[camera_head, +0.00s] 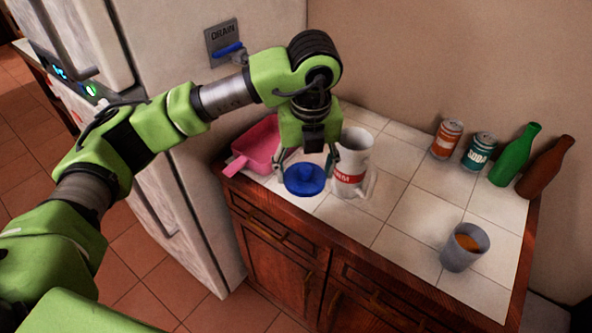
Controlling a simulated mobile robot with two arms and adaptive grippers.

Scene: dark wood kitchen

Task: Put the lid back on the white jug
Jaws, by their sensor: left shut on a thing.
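The blue lid (305,181) has a round knob on top and shows just left of the jug. My left gripper (306,169) points down and is shut on the lid, with its fingers on either side. The right finger overlaps the jug's left edge in the picture; I cannot tell whether they touch. My right gripper is not in view.
A pink dustpan-like tray (258,147) lies behind left. Two cans, one orange (446,139) and one teal (479,151), a green bottle (515,157) and a brown bottle (545,168) stand at the back right. A grey cup (464,248) stands front right. The middle counter is clear.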

